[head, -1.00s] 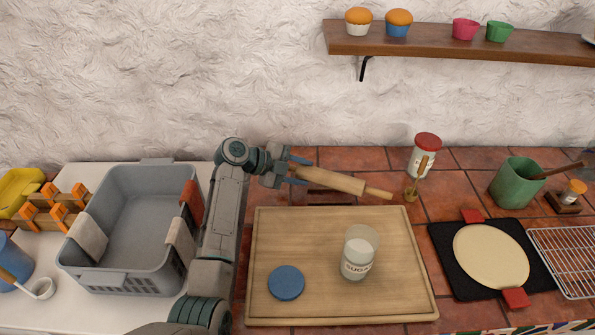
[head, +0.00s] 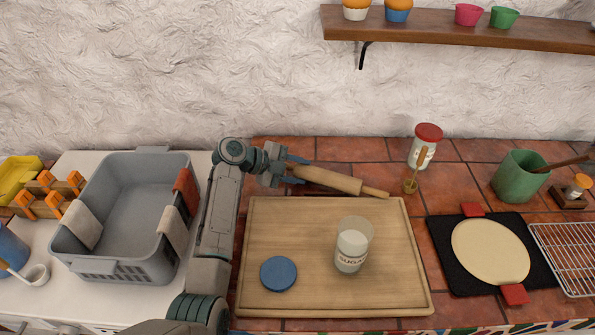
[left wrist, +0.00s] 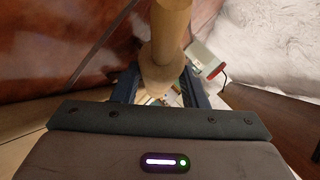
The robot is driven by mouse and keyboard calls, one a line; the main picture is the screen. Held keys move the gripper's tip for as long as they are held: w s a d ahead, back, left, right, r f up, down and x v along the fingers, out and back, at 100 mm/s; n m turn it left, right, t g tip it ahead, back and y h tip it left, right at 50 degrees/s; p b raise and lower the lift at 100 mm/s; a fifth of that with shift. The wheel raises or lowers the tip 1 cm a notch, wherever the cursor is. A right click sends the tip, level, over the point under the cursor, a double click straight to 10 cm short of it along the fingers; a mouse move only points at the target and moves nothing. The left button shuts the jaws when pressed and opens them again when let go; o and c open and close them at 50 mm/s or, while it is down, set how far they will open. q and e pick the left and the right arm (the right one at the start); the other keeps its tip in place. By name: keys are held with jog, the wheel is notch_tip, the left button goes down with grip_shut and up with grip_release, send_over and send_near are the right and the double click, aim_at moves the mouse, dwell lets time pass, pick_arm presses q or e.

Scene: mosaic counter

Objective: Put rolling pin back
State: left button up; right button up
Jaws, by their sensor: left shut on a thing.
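The pin points right and slightly toward the front, behind the cutting board's back edge. In the left wrist view the pin (left wrist: 171,28) runs away from between the fingers of my gripper (left wrist: 160,85). What lies right under the pin is mostly hidden; I cannot tell whether it touches the counter. My right gripper is not in view.
The cutting board (head: 392,290) holds a sugar jar (head: 351,250) and a blue lid (head: 278,274). A red-lidded jar (head: 425,145) and a wooden dipper (head: 412,180) stand right of the pin. A grey basket (head: 130,225) stands left. A shelf (head: 450,27) hangs above.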

pick_arm(q)
jog(key=shift+s+f, duration=0.15)
jog(key=shift+f, duration=0.1)
jog(key=o, duration=1)
jog(key=shift+o, duration=1)
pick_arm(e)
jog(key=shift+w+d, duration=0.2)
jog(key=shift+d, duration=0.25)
pick_arm(q)
jog(key=shift+r, duration=0.15)
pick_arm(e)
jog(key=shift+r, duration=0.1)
